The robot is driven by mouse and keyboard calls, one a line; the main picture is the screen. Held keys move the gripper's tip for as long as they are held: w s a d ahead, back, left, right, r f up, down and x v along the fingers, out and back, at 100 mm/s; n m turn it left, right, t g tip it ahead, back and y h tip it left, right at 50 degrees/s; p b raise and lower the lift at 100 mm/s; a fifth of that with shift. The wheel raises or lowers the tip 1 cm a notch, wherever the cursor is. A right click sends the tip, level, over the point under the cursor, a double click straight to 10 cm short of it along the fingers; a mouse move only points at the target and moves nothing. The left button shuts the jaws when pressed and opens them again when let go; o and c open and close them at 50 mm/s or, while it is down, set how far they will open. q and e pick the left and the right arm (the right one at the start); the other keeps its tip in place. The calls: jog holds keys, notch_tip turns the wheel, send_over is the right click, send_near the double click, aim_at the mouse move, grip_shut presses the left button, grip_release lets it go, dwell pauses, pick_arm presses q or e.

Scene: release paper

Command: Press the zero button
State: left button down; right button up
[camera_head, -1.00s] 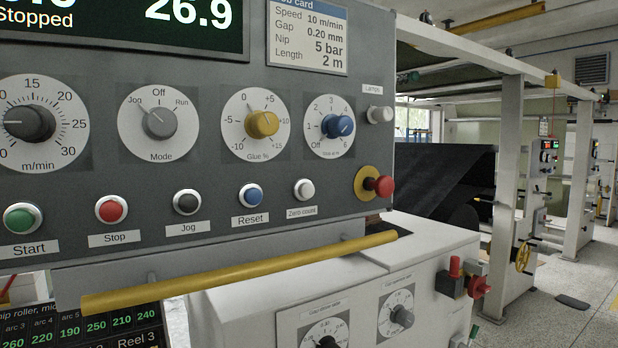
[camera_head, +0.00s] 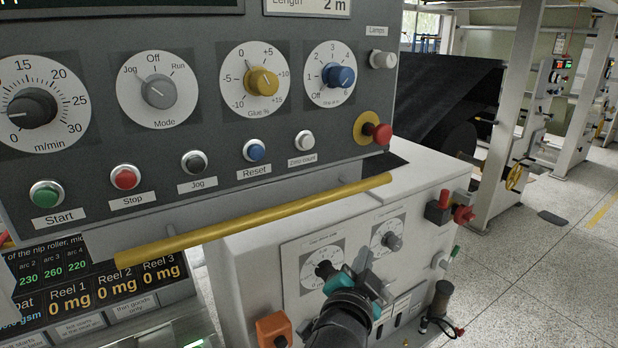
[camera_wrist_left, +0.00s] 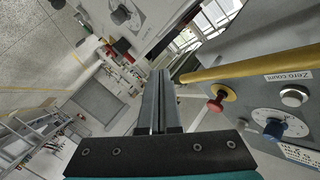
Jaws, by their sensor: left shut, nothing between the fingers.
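The zero button is a round white button (camera_head: 304,140) labelled "Zero count", at the right end of the button row on the grey control panel (camera_head: 215,205). It also shows at the right of the left wrist view (camera_wrist_left: 293,97), with its label beside it. My left gripper (camera_head: 368,262), dark with teal parts, is low in the head view, in front of the white cabinet. It is below and to the right of the button and apart from it. Its fingers (camera_wrist_left: 162,78) are shut and empty in the left wrist view. My right gripper is not in view.
A yellow bar (camera_head: 255,219) runs below the button row. A red mushroom knob (camera_head: 378,133) and a white Lamps knob (camera_head: 382,60) stick out at the right. The blue Reset button (camera_head: 254,151) is just left of the zero button.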

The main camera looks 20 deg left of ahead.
aim_at(307, 141)
pick_arm(q)
jog(key=s+a+r+t+y+p, duration=0.1)
jog(key=s+r, duration=0.1)
jog(key=r, duration=0.6)
jog(key=s+a+r+n+t+y+p, duration=0.1)
jog(key=s+r+t, duration=0.1)
jog(key=r, duration=0.7)
jog(key=shift+a+r+n, duration=0.3)
jog(key=shift+w, duration=0.1)
jog(key=w+a+p, duration=0.1)
jog(key=w+a, duration=0.4)
jog(key=a, duration=0.2)
jog(key=shift+w, duration=0.2)
dwell(0.8)
jog(key=shift+w+a, duration=0.25)
jog(key=shift+a, duration=0.05)
